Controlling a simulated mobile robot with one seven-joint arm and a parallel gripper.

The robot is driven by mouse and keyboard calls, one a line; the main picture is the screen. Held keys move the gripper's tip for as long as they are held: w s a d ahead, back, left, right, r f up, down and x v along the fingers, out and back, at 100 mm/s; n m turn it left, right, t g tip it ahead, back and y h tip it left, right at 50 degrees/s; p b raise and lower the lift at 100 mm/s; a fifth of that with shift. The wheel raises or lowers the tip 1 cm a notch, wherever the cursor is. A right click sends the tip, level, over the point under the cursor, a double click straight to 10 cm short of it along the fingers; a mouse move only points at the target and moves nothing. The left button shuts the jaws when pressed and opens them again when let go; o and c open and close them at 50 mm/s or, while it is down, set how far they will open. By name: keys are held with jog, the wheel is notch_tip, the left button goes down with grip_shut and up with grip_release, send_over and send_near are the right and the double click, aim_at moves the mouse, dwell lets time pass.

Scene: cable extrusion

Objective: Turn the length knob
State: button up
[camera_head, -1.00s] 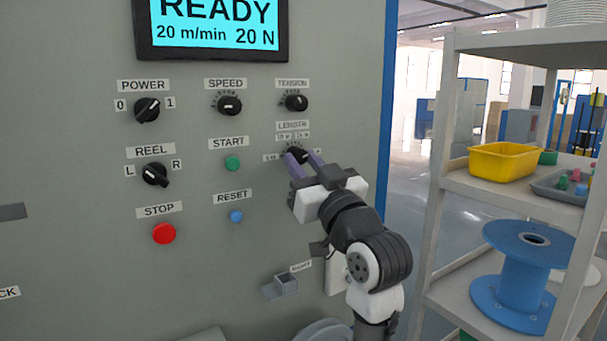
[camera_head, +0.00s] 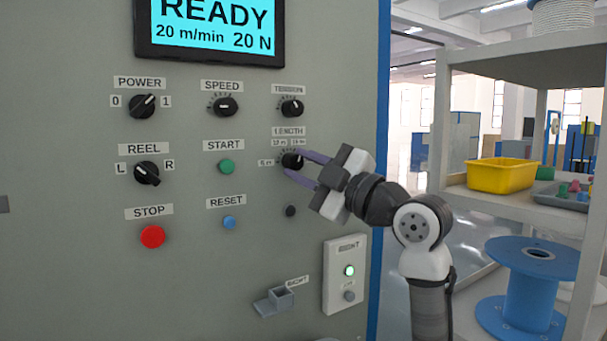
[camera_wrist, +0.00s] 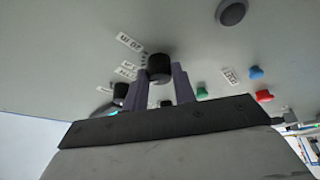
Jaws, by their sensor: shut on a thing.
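The black length knob (camera_head: 291,160) sits under the LENGTH label on the right of the grey panel. My gripper (camera_head: 295,163) reaches in from the right, its purple fingers above and below the knob, shut on it. In the wrist view a black knob (camera_wrist: 159,66) stands between the two fingers (camera_wrist: 161,84). The knob's pointer is mostly hidden by the fingers. The screen (camera_head: 215,30) reads READY, 20 m/min and 20 N.
The tension knob (camera_head: 292,107) is just above, and the start button (camera_head: 227,166) is to the left. A shelf with a yellow bin (camera_head: 502,176) and blue spool (camera_head: 527,285) stands right.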

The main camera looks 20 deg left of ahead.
jog(key=n, duration=0.2)
jog(key=n+g+h, duration=0.1)
jog(key=n, duration=0.1)
jog(key=n+g+p, duration=0.1)
jog(key=n, duration=0.1)
jog(key=shift+d+r, duration=0.1)
jog(key=shift+r, duration=0.25)
jog(key=n+h, duration=0.1)
jog(key=n+p, duration=0.1)
jog(key=n, duration=0.1)
jog(key=n+h+p, duration=0.1)
jog(key=n, duration=0.1)
jog(key=shift+r+g+h, duration=0.25)
jog(key=shift+g+h, duration=0.05)
jog(key=shift+g, duration=0.1)
jog(key=n+h+p, duration=0.1)
jog(key=n, duration=0.1)
jog(key=n+h+p, duration=0.1)
jog(key=n, duration=0.1)
jog(key=shift+r+t+p, duration=0.15)
jog(key=shift+t+p, duration=0.15)
jog(key=shift+p, duration=0.05)
jog(key=n+h, duration=0.1)
jog(key=n, duration=0.1)
jog(key=n+t+h+p, duration=0.1)
jog(key=n, duration=0.1)
jog(key=shift+s+a+t+p, duration=0.15)
jog(key=shift+a+t+p, duration=0.05)
jog(key=shift+t+p, duration=0.1)
jog(key=o, duration=1)
